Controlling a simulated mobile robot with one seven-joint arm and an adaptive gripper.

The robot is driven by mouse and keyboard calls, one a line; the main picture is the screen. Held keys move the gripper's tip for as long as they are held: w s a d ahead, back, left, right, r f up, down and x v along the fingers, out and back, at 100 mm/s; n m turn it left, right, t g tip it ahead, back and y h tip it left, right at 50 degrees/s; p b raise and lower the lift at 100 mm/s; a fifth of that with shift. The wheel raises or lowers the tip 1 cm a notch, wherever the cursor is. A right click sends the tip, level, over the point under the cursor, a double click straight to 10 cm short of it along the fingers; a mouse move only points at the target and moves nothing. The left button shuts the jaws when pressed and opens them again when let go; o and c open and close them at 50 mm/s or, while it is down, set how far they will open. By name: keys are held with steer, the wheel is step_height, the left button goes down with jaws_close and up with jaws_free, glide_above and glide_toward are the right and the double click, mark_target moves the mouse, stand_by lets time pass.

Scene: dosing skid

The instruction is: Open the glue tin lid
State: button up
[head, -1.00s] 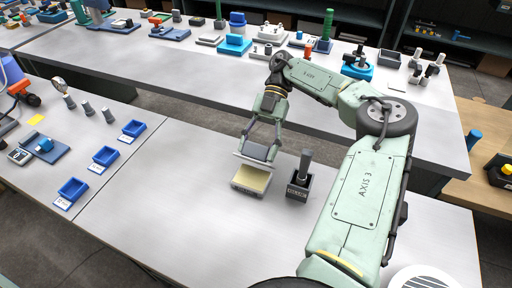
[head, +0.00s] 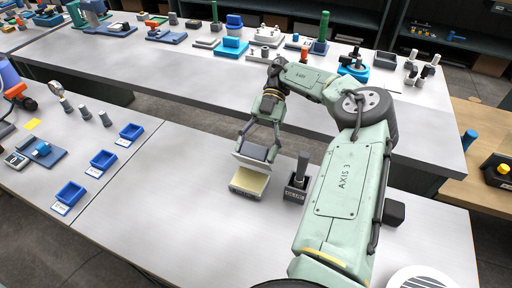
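The glue tin (head: 245,193) is a low pale box on the grey table in the head view, with a cream-yellow surface showing on top. Its grey lid (head: 249,163) is raised and tilted over the far side of the tin. Whether the lid still touches the tin's rear edge cannot be made out. My gripper (head: 258,150) is above the far side of the tin, pointing down, its two fingers on either side of the lid's grey part. It appears shut on the lid. The exact finger contact is too small to see clearly.
A dark box (head: 296,190) with an upright dark handle stands close to the tin's right. Blue trays (head: 70,193) are at the left. My arm covers the table's right part. The table left of the tin is clear. Another bench (head: 190,60) stands behind.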

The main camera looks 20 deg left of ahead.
steer(key=shift+o, duration=1)
steer(key=shift+s, duration=0.1)
